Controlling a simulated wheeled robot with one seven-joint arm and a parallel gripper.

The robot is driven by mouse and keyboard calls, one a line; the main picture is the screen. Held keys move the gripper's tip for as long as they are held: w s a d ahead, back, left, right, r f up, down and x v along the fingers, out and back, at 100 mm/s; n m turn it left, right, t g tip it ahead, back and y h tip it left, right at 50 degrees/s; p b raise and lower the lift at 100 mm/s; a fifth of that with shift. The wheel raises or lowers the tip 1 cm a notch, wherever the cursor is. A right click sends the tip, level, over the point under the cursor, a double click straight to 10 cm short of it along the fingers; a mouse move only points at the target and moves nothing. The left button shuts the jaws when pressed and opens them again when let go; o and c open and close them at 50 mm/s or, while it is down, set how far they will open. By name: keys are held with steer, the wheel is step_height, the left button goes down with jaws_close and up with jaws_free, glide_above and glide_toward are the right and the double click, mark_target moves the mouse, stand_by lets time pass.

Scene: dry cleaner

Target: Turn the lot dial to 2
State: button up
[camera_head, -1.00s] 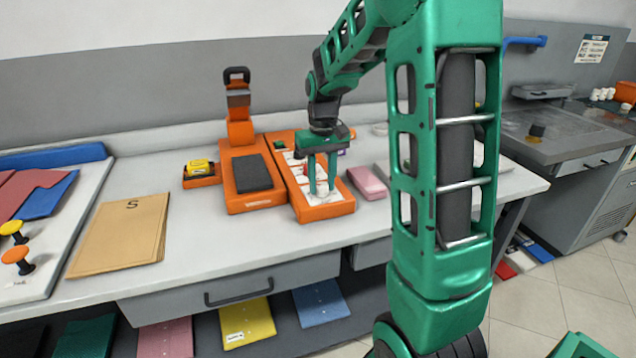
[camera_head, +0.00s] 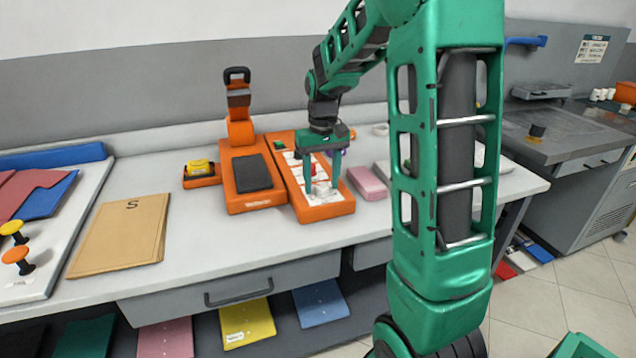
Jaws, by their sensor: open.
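The orange control panel (camera_head: 325,212) lies on the counter, with several white labels on its face. A dial with white markings around it (camera_head: 326,192) is at the panel's near end, partly hidden by my gripper; its pointer is too small to read. A red part (camera_head: 310,169) shows between the fingers. My gripper (camera_head: 321,188) is open, pointing down over the near half of the panel. Its two fingers are spread to the left and right above the dial area. I cannot tell whether they touch it.
An orange device with a dark pad (camera_head: 253,173) stands left of the panel. A small orange tray with a yellow item (camera_head: 200,170) is further left. A pink block (camera_head: 367,183) sits close on the right. A tan folder (camera_head: 120,230) lies on the left counter.

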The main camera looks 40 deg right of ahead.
mark_target(321, 185)
step_height(321, 185, up, 10)
steer(key=shift+r, duration=0.25)
stand_by(0.6)
